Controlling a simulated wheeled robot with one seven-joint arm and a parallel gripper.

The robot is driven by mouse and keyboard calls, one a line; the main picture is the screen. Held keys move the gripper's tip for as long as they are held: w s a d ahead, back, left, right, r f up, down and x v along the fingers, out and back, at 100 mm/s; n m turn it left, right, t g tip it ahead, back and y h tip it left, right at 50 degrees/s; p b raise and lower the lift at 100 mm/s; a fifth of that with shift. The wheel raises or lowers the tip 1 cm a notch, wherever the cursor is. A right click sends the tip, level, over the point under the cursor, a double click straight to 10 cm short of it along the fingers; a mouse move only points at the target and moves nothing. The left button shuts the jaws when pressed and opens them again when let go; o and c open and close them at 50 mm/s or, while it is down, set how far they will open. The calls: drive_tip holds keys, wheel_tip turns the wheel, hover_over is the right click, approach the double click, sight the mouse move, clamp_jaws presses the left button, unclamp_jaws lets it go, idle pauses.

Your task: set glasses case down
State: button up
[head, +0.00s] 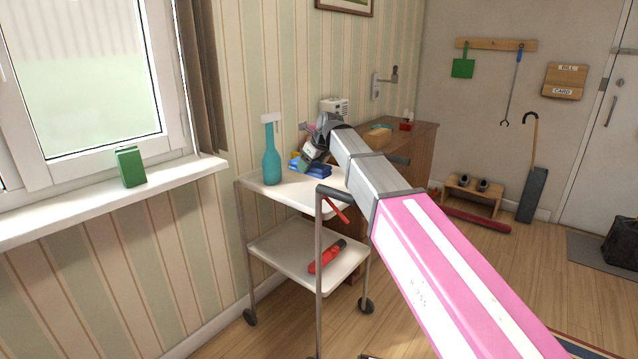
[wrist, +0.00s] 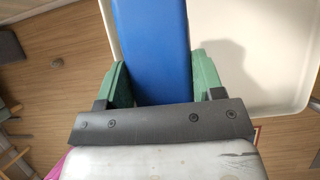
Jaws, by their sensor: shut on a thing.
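The blue glasses case (wrist: 150,45) is between the green fingers of my gripper (wrist: 152,85) in the wrist view. It runs up out of the top of that picture, so its far end is hidden. In the head view my gripper (head: 306,162) is over the upper shelf of the trolley (head: 335,188), and blue (head: 318,171) shows around the fingers. The white shelf also shows right of and behind the case in the wrist view (wrist: 285,85). I cannot tell whether the case touches the shelf.
A teal bottle (head: 272,160) stands on the shelf, left of my gripper. A red item (head: 327,256) lies on the lower shelf. A wooden cabinet (head: 415,155) stands behind the trolley. A green box (head: 131,167) is on the windowsill. Open floor lies right of the trolley.

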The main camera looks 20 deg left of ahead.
drive_tip(key=w+d+f, duration=0.2)
drive_tip(key=w+d, duration=0.1)
drive_tip(key=w+d+f, duration=0.3)
drive_tip(key=shift+w+f, duration=0.25)
drive_tip(key=shift+w, duration=0.05)
drive_tip(key=shift+f, duration=1.95)
drive_tip(key=o, duration=1)
drive_tip(key=shift+f, duration=0.1)
